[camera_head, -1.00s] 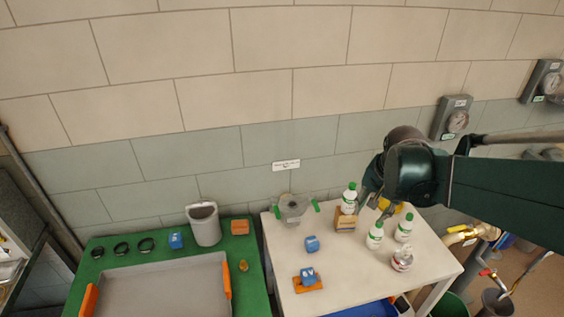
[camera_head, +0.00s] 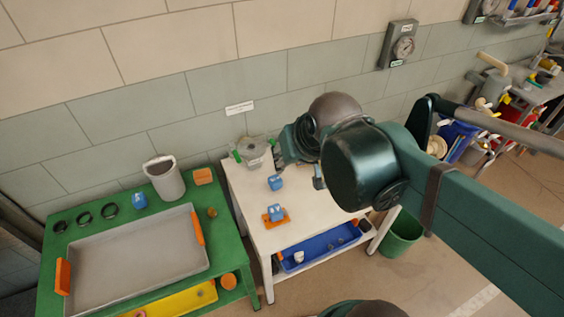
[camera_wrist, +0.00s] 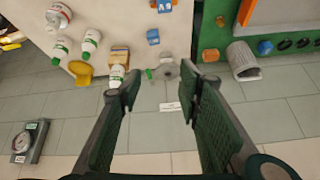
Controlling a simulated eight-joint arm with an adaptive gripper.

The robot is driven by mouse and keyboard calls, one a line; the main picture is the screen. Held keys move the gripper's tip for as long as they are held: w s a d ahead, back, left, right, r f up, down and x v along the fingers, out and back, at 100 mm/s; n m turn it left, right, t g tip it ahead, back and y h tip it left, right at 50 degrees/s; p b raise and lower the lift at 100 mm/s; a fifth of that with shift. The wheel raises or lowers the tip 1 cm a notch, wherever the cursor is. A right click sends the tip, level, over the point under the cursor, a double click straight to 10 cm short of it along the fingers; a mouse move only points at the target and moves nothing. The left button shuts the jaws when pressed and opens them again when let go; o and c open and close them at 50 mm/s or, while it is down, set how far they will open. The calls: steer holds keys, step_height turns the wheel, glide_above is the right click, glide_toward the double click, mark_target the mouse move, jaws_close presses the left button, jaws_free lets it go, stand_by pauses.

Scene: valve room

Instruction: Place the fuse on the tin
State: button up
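I cannot tell for sure which thing is the fuse or the tin. A blue block (camera_head: 275,182) lies on the white table; it also shows in the wrist view (camera_wrist: 153,37). Another blue block (camera_head: 276,210) sits on an orange plate nearer the front. A round white container with red marking (camera_wrist: 58,15) stands among green-capped white bottles (camera_wrist: 90,40) in the wrist view; my arm hides them in the head view. My gripper (camera_head: 300,170) is open and empty above the back of the white table. In the wrist view its fingers (camera_wrist: 152,88) are spread apart.
A grey vessel with green handles (camera_head: 254,153) stands at the table's back, by the wall. One bottle stands near a wooden block (camera_wrist: 120,56), beside a yellow item (camera_wrist: 82,73). The green table (camera_head: 228,265) at left holds a grey tray (camera_head: 135,257) and a grey bin (camera_head: 165,182).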

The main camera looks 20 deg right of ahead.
steer(key=shift+s+a+r+n+t, duration=0.1)
steer(key=shift+s+a+n+t, duration=0.1)
steer(key=shift+s+a+n, duration=0.45)
steer(key=shift+s+a+r+n+t, duration=0.1)
steer(key=shift+s+a+n+t, duration=0.2)
steer(key=shift+a, duration=0.5)
stand_by(0.3)
